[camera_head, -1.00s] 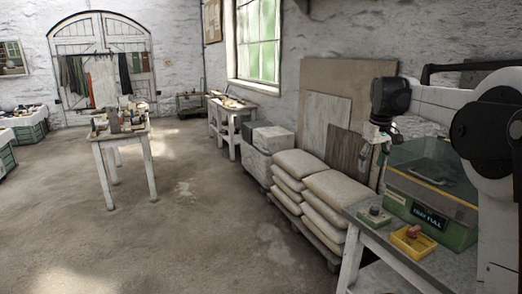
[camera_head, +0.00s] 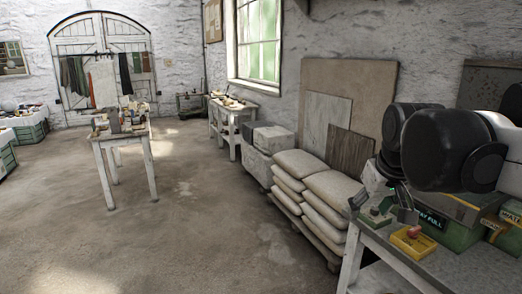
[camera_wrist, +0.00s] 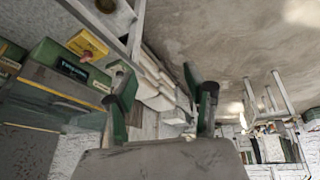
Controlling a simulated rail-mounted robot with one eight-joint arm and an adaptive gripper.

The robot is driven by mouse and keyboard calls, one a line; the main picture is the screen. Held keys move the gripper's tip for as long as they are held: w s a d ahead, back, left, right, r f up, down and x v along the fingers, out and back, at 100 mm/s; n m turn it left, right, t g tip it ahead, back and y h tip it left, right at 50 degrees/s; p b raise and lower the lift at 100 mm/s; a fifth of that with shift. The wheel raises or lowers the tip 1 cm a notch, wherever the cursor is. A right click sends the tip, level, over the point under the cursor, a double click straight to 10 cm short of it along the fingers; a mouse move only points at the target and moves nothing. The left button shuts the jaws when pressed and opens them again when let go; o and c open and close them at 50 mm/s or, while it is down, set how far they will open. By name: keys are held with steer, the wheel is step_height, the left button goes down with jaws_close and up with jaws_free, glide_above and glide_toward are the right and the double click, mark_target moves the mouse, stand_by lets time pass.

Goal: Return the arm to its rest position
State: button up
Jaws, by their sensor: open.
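My gripper (camera_head: 384,200) is over the left end of the workbench at the right of the head view, partly hidden behind my black wrist joint. In the wrist view my gripper (camera_wrist: 160,95) shows two green and dark fingers spread apart with nothing between them. Stacked sacks and floor lie beyond the fingers there. The view is tilted, with the bench at upper left.
A white table (camera_head: 124,140) stands farther left. The floor between is clear.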

steer(key=s+a+f+t, duration=0.1)
steer(key=s+a+f, duration=0.1)
steer(key=s+f, duration=0.3)
steer(key=s+a+f+m+t, duration=0.1)
steer(key=s+f, duration=0.4)
steer(key=s, duration=0.5)
steer(key=shift+a+f, duration=0.35)
steer(key=shift+a, duration=0.05)
